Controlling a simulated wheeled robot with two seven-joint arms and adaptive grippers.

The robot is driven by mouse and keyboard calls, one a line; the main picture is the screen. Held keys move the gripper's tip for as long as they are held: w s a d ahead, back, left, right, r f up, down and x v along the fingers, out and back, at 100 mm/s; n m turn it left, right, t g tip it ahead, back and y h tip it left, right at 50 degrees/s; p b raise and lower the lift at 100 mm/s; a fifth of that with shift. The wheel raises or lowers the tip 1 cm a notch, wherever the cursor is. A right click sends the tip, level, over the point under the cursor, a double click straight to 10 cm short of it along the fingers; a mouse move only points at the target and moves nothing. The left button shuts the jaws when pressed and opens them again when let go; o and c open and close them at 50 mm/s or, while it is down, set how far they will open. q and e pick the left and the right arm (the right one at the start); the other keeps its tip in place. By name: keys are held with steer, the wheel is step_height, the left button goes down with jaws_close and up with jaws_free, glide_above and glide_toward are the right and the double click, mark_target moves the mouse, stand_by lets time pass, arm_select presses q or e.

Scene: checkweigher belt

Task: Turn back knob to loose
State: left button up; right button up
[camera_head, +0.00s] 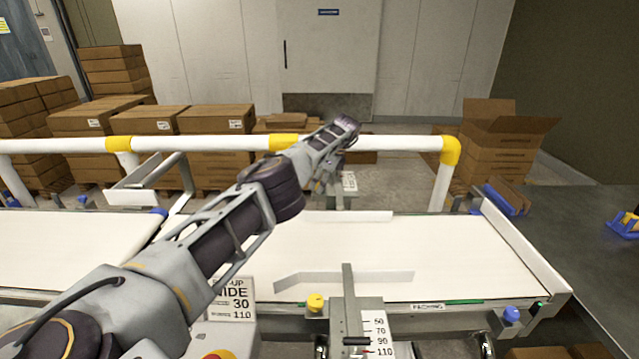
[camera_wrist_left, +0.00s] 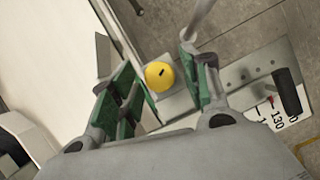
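The back knob (camera_wrist_left: 160,75) is yellow and round, with a short dark mark on its face; it shows in the left wrist view, and my arm hides it in the head view. My left gripper (camera_wrist_left: 158,66) is open, its green-padded fingers on either side of the knob with visible gaps. Whether it is down at knob height I cannot tell. In the head view my left gripper (camera_head: 322,182) is over the far side of the belt, small and partly hidden. My right gripper is not in view.
A white number scale (camera_wrist_left: 275,112) and a dark handle (camera_wrist_left: 287,92) lie beside the back knob. A second yellow knob (camera_head: 316,302) is at the front edge. A white rail (camera_head: 400,143) runs behind the belt (camera_head: 440,245). Cartons (camera_head: 215,146) stand beyond.

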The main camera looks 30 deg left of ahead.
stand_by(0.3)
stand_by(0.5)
arm_select(q)
steer(key=shift+s+m+t+p, duration=0.1)
steer(key=shift+m+t+p, duration=0.3)
steer(key=shift+m+p, duration=0.45)
steer(key=shift+m+t, duration=0.3)
steer(key=shift+m, duration=0.55)
